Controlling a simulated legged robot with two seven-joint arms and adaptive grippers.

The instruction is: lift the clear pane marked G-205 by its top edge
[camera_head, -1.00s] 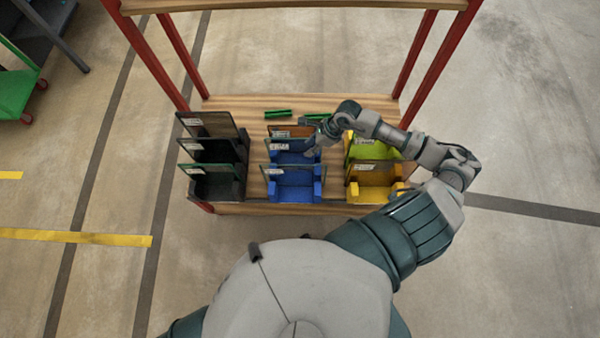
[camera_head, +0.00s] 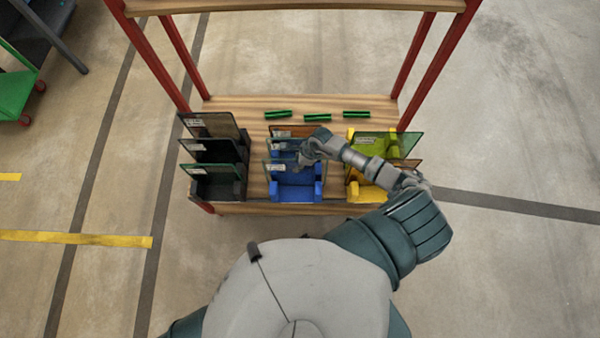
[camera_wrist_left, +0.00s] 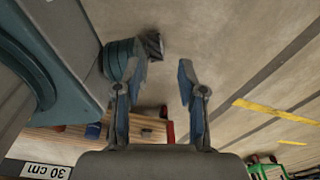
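Panes with white labels stand in black, blue and yellow racks; the label print is too small to read, so I cannot tell which is G-205. In the blue rack (camera_head: 296,192), a clear front pane (camera_head: 277,174) stands upright, with another clear pane (camera_head: 285,143) and an orange-brown one (camera_head: 290,130) behind it. My right gripper (camera_head: 302,164) reaches in from the right, over the blue rack near the front pane's top edge. Contact and finger opening cannot be made out. My left gripper (camera_wrist_left: 162,72) is open and empty in the left wrist view.
The black rack (camera_head: 222,190) with dark panes stands left, the yellow rack (camera_head: 362,194) with yellow-green and brown panes right. Several green bars (camera_head: 316,117) lie at the back of the wooden shelf (camera_head: 240,104). Red posts (camera_head: 433,68) and an upper shelf frame the bench.

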